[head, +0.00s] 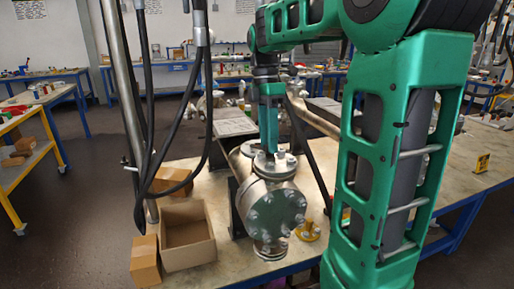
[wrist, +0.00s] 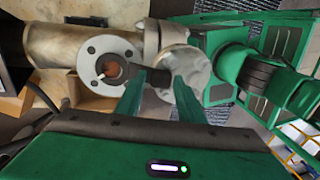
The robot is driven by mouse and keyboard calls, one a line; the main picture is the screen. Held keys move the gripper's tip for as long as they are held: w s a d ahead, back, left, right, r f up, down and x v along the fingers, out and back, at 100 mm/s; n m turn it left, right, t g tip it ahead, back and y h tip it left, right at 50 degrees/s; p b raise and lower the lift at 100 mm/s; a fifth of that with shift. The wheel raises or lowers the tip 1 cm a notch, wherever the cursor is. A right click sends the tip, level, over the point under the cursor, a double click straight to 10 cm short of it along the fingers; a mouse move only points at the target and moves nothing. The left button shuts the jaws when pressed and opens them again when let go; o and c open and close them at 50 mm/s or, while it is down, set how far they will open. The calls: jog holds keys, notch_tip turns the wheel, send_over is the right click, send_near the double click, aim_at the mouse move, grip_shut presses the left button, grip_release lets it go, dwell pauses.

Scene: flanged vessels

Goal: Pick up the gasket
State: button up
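A metal flanged vessel (head: 272,205) stands on the table, with a bolted round cover facing forward and a smaller flange on top. My gripper (head: 268,150) points down at that top flange. In the wrist view, the two green fingers of my gripper (wrist: 158,80) are apart. A pale flange (wrist: 94,52) with bolt holes and a brown-orange centre opening lies just left of the fingers. A dark band (wrist: 158,77) shows between the fingertips; I cannot tell whether it is the gasket or whether the fingers touch it. No gasket is clearly recognisable.
An open cardboard box (head: 188,240) stands left of the vessel, with closed boxes beside it. A small yellow piece (head: 308,232) lies right of the vessel. Black cables hang at left. The table (head: 445,185) is fairly clear at right.

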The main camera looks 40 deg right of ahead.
jog(key=c, duration=0.5)
jog(key=shift+r, duration=0.1)
